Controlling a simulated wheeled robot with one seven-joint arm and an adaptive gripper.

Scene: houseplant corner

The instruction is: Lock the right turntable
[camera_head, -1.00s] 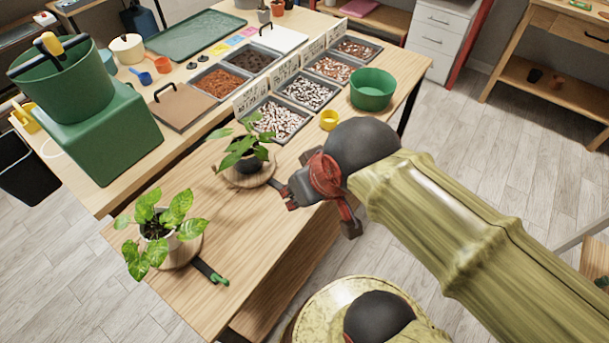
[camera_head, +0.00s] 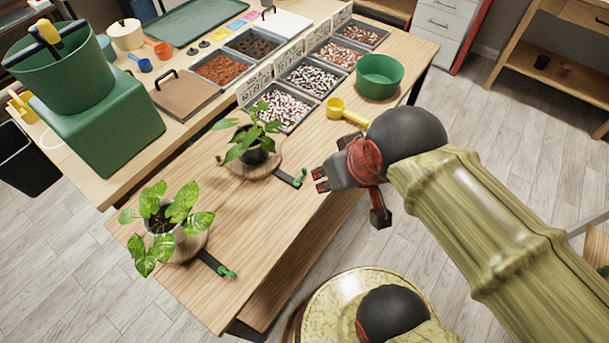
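The right turntable (camera_head: 278,160) is a round wooden disc on the bench, bearing a potted leafy plant (camera_head: 254,146). A black lever (camera_head: 287,178) with an upright green tip (camera_head: 302,178) sticks out from its right side. My gripper (camera_head: 317,180) is just right of the green tip, apart from it, its fingers apart and empty. The left turntable (camera_head: 200,243) bears another potted plant (camera_head: 166,222) and has a similar black lever (camera_head: 212,263) with a green tip (camera_head: 229,274). The locking state of either turntable cannot be told from this view.
A yellow scoop (camera_head: 345,113) and a green bowl (camera_head: 379,76) stand beyond my gripper. Trays of pebbles and soil (camera_head: 283,106) line the bench's back. A green block (camera_head: 104,135) with a green pot stands at left.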

